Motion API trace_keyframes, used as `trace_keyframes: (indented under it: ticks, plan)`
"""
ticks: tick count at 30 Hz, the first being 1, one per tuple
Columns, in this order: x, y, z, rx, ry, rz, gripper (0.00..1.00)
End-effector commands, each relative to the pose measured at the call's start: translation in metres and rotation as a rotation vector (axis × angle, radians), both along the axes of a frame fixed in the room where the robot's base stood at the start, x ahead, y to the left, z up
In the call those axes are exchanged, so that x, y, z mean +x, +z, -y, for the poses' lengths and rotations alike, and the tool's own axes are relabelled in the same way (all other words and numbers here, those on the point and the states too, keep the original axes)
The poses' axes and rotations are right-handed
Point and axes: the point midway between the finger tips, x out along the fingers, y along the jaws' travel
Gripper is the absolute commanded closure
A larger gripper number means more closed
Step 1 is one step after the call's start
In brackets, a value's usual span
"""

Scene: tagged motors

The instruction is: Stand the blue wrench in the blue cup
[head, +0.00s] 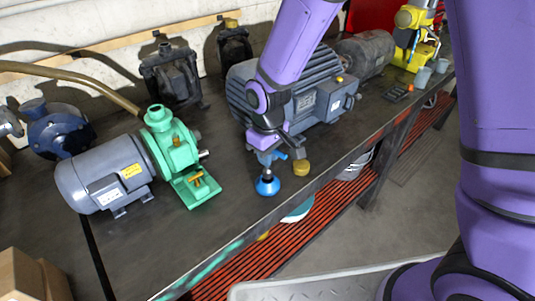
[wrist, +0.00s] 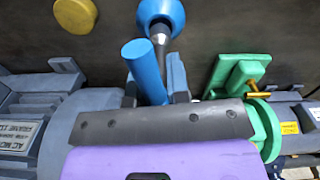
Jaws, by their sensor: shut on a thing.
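The blue cup (head: 267,186) stands near the front edge of the bench, and it shows at the top of the wrist view (wrist: 172,9). My gripper (head: 268,157) is above it, pointing down, and is shut on the blue wrench. The wrench's thick blue handle (wrist: 143,68) sticks out between the fingers (wrist: 157,85), tilted in the wrist view. A blue bit of it also shows right of the fingers in the head view (head: 279,155). A grey tapered shaft overlaps the cup's mouth in the wrist view. I cannot tell how deep it reaches; the fingers partly hide it.
A green pump (head: 172,150) with a grey motor (head: 105,175) stands left of the cup. A large grey motor (head: 320,95) is close behind my gripper. A yellow knob-like piece (head: 301,168) is just right of the cup. The bench's front edge is near.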

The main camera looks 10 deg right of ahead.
Motion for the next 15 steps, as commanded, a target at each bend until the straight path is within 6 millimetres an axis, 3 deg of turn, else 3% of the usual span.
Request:
trace_keyframes:
  ticks: [15]
  plan:
    - [-0.0001, -0.0039, -0.0004, 0.0, 0.0, 0.0, 1.0]
